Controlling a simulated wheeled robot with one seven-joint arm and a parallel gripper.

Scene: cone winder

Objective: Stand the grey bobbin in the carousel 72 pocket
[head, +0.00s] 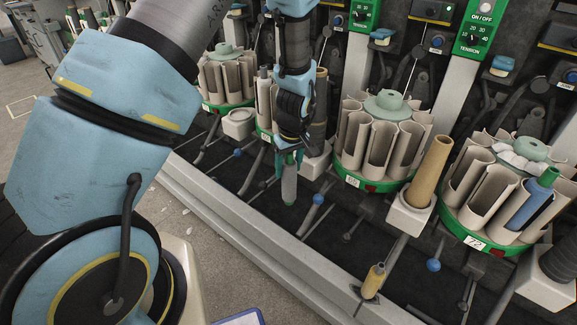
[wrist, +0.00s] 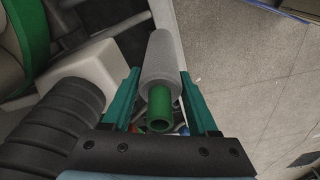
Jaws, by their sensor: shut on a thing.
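My gripper (head: 287,163) points down and is shut on the grey bobbin (head: 289,185), which hangs upright with its green end up. In the wrist view the grey bobbin (wrist: 161,62) shows between the two green fingers of my gripper (wrist: 162,88), with its green tube end towards the camera. The carousel with the 72 label (head: 474,242) is at the right in the head view, well to the right of my gripper. It has several beige pockets around a green rim. A blue bobbin (head: 530,198) with a green top stands in one of its pockets, and whitish material lies on its top.
Another carousel (head: 372,183) stands between my gripper and carousel 72. A tan cone (head: 433,170) stands upright in a white holder beside it. A small yellow bobbin (head: 374,280) sits near the front rail (head: 255,235). Blue-knobbed levers (head: 433,265) stick out below the carousels.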

